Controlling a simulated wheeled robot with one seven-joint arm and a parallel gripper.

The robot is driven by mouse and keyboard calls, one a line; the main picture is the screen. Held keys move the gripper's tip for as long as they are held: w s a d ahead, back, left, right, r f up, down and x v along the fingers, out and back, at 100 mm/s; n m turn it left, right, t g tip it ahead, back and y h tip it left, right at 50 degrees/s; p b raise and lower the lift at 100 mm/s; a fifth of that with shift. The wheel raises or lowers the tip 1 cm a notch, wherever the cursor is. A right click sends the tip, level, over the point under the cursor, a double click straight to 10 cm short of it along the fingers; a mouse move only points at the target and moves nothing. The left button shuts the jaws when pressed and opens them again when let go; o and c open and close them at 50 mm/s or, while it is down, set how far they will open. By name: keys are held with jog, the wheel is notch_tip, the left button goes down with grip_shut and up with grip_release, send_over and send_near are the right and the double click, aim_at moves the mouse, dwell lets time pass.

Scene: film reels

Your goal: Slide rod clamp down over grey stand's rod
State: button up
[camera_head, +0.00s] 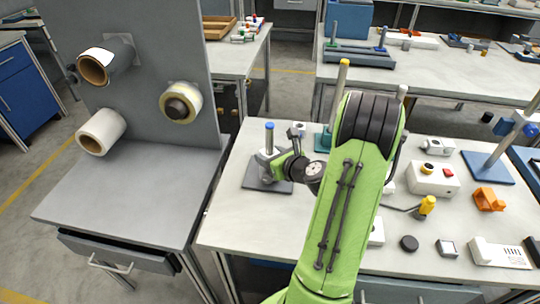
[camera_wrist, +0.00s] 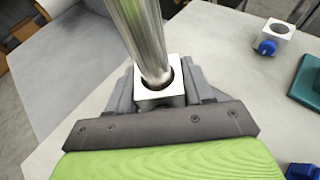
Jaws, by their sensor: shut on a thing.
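The grey stand's flat dark base (camera_head: 254,185) sits at the left end of the white table, and its rod (camera_head: 269,137) stands upright with a blue tip. My gripper (camera_head: 271,158) is low at the rod, shut on the rod clamp. In the wrist view the clamp (camera_wrist: 150,98) is a pale square block between my gripper's jaws (camera_wrist: 158,90). The metal rod (camera_wrist: 140,35) passes into the clamp's round hole, so the clamp is around the rod. Its gap above the base is hard to judge, and the base is hidden in the wrist view.
A loose white block with a blue knob (camera_wrist: 268,46) lies near a teal stand base (camera_wrist: 308,78). The teal stand's yellow-tipped rod (camera_head: 342,85) rises close to my arm. A grey panel with rolls (camera_head: 150,60) stands left, beyond a gap.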

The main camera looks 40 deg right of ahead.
jog(key=o, duration=1.3)
jog(key=shift+f, duration=0.15)
jog(key=b+v, duration=0.4)
jog(key=v, duration=1.1)
jog(key=shift+s+a, duration=0.15)
jog(key=shift+s, duration=0.15)
